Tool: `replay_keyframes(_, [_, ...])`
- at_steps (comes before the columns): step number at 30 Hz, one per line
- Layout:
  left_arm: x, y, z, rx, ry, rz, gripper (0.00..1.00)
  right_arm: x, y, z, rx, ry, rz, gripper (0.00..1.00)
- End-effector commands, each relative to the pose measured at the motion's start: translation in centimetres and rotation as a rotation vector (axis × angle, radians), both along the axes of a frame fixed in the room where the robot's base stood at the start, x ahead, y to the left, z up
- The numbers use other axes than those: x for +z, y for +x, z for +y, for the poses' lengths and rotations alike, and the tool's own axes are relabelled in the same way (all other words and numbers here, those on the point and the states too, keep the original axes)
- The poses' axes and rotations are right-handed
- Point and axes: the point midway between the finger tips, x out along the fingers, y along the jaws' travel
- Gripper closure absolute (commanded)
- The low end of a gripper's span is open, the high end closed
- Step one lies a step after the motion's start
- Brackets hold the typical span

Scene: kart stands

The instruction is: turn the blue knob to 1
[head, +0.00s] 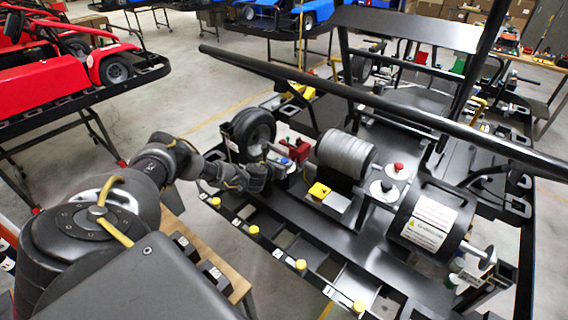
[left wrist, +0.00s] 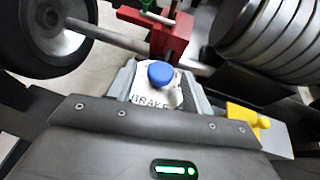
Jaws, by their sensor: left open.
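The blue knob (head: 286,162) sits on the kart stand, just beyond my left gripper (head: 270,172) in the head view. In the left wrist view the blue knob (left wrist: 160,73) stands on a white plate (left wrist: 152,98) lettered BRAKE. My left gripper (left wrist: 160,84) is open, with one grey finger on each side of the knob and a gap to it. The numbers around the knob cannot be read, so its setting cannot be told. My right gripper is not in view.
A red block (left wrist: 170,34) stands right behind the knob. A black wheel (head: 254,131) is to the left, a grey ribbed cylinder (head: 346,153) to the right. A yellow part (head: 319,191) is near. A red knob (head: 398,167) sits farther right. A long black bar crosses above.

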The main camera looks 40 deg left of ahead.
Motion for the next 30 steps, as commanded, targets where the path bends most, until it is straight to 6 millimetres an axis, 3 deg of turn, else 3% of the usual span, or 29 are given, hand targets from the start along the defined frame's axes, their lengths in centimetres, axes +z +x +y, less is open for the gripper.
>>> replay_keyframes(8, [-0.1,0.2,-0.1,-0.001,0.0,0.0,0.49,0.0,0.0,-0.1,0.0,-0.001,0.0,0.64])
replay_keyframes(18, [-0.1,0.1,0.0,-0.001,0.0,0.0,0.91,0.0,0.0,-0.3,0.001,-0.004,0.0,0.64])
replay_keyframes(19, [-0.1,0.1,-1.6,-0.006,-0.005,0.0,0.93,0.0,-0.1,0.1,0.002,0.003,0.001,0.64])
replay_keyframes(30, [-0.2,0.3,-0.6,0.078,-0.005,0.0,0.92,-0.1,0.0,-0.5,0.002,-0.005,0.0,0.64])
